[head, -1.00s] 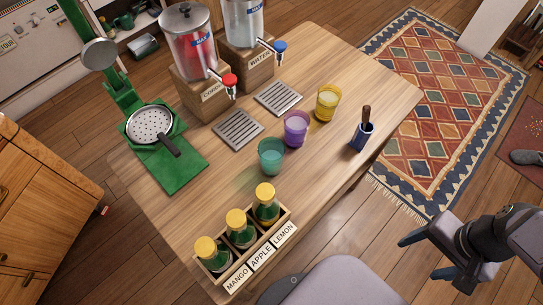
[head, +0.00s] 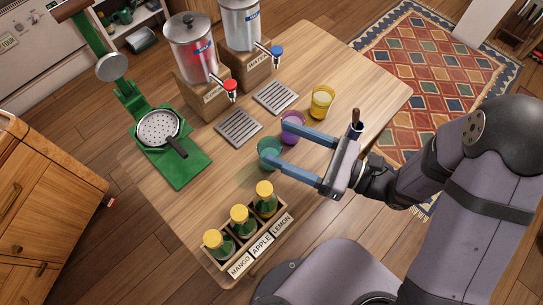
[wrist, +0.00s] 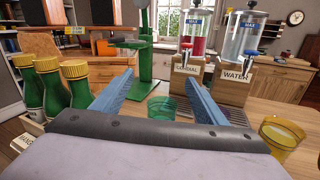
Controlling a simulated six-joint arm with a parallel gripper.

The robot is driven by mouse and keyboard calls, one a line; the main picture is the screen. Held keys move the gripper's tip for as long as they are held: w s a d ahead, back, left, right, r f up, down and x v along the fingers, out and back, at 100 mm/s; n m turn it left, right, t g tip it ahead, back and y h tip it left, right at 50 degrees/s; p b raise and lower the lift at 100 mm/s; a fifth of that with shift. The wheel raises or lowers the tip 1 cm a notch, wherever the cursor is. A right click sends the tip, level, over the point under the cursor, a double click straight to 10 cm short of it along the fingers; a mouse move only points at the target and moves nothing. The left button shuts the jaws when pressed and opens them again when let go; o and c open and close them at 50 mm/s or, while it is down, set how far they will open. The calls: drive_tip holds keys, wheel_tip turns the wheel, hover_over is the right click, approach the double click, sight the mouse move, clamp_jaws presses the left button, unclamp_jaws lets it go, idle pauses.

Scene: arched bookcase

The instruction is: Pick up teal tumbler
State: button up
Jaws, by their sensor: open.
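The teal tumbler (head: 267,147) stands upright on the wooden table (head: 225,175). My gripper (head: 275,144) is open, with its two long blue fingers reaching over the table toward the teal tumbler.
The purple tumbler (head: 292,121) stands close by, partly behind the upper finger. A yellow tumbler (head: 321,101) stands farther right. A bottle crate (head: 262,243) is at the front. Drip trays (head: 239,129), drink dispensers (head: 195,50) and a green press (head: 183,165) stand behind.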

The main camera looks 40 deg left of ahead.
drive_tip(key=t+b, duration=0.1)
drive_tip(key=b, duration=0.3)
approach(260, 149)
drive_tip(key=x, duration=0.4)
drive_tip(key=shift+w+f, duration=0.1)
drive_tip(key=shift+w, duration=0.05)
drive_tip(key=shift+p+x, duration=0.4)
drive_tip(key=shift+x, duration=3.2)
drive_tip(key=shift+f, duration=0.2)
drive_tip(key=c, duration=1.3)
drive_tip(key=shift+r, duration=0.15)
